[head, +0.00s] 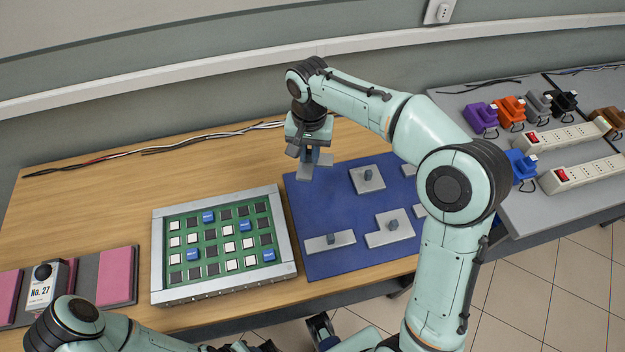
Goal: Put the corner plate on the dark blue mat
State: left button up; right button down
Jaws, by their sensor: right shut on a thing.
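My right gripper (309,153) is shut on a grey metal plate with a knob, which I take to be the corner plate (315,171). The gripper hides part of the plate, so its full outline is unclear. The plate shows over the far left corner of the dark blue mat (350,265); I cannot tell whether it touches the mat. My left arm comes in along the bottom edge, and what seems to be its gripper (321,329) is in front of the table edge; its jaws are not clear.
The mat also bears a square plate (371,184), a long plate (319,245) and a notched plate (385,237), with others partly behind my right arm. A framed board (158,240) of keys stands left of the mat. Power strips (560,138) lie on the grey table at right.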

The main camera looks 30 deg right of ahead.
notch_tip(320, 180, down, 11)
jog(key=shift+f+b, duration=0.1)
jog(key=shift+b, duration=0.45)
jog(key=shift+f, duration=0.1)
jog(key=shift+f, duration=0.15)
jog(key=c, duration=1.1)
grip_release()
jog(key=shift+o, duration=0.2)
jog(key=shift+w+r, duration=0.1)
jog(key=shift+r, duration=0.5)
notch_tip(320, 180, up, 11)
jog(key=shift+r+p, duration=0.15)
jog(key=shift+p, duration=0.6)
